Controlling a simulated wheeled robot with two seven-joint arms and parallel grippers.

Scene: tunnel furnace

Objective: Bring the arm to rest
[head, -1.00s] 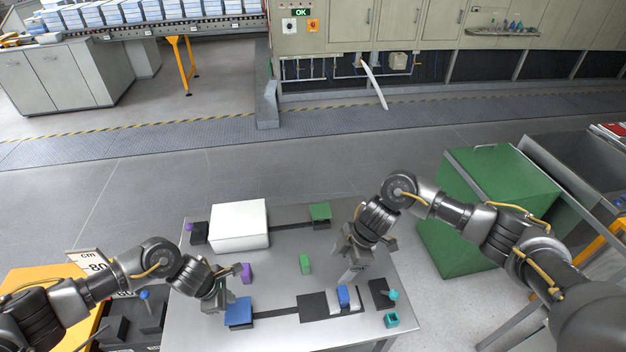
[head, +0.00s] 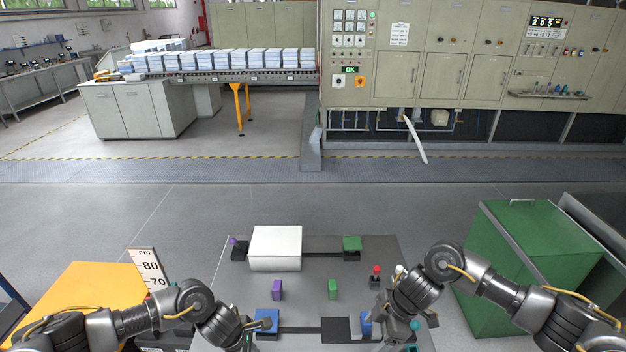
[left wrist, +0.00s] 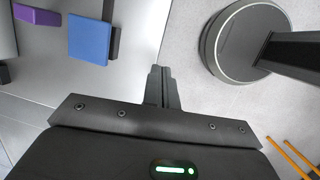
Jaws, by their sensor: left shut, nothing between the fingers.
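My left arm comes in from the left in the head view. Its gripper (head: 257,326) is low over the near left part of the grey table, beside the blue square block (head: 267,317). In the left wrist view the two fingers (left wrist: 163,84) are together with nothing between them, and the blue block (left wrist: 91,38) lies up and left of them. My right arm comes in from the right. Its gripper (head: 402,325) is at the table's near right, close to a small blue block (head: 366,322). Its fingertips are not clear against the lower picture edge.
A purple block (head: 277,289) and a green block (head: 332,288) stand mid-table. A white box (head: 276,247) and a green-topped block (head: 352,243) are at the back. A red-topped piece (head: 376,272) is near my right arm. A green cabinet (head: 520,265) stands to the right.

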